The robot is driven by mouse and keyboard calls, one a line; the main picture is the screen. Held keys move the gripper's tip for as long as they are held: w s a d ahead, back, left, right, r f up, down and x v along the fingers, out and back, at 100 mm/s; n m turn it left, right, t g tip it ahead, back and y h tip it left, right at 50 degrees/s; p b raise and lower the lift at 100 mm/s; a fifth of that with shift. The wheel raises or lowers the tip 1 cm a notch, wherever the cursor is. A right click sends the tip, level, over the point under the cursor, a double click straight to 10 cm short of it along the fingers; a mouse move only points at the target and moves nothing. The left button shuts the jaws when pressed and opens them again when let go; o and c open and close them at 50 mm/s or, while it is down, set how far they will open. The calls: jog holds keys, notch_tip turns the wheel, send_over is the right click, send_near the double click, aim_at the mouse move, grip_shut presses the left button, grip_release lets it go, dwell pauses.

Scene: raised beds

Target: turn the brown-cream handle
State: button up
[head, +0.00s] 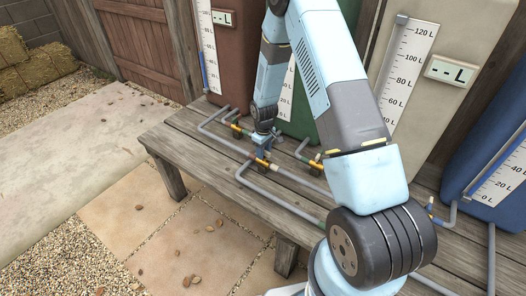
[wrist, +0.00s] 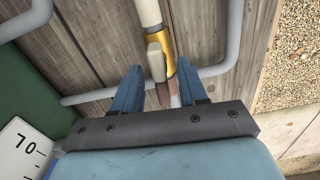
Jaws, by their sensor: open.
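The brown-cream handle (wrist: 157,62) sits on a brass valve (wrist: 169,50) in the wrist view. Its cream part lies along the pipe line, and a brown part shows lower, between the fingers. My gripper (wrist: 158,82) is open, with one blue finger on each side of the handle and a gap visible to each. I cannot tell how deep the fingers reach around it. In the head view my gripper (head: 266,146) points down just above the brass valve (head: 262,162) on the bench. The handle is hard to make out there, partly hidden by the gripper.
Grey pipes (head: 283,200) run across the wooden bench (head: 190,150). Another brass valve (head: 238,128) is to the left, close to my arm. Tanks with litre scales, including a cream tank (head: 455,50) and a blue tank (head: 480,150), stand behind.

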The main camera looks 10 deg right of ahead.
notch_tip(320, 180, up, 14)
jog(key=shift+f, duration=0.15)
dwell(0.6)
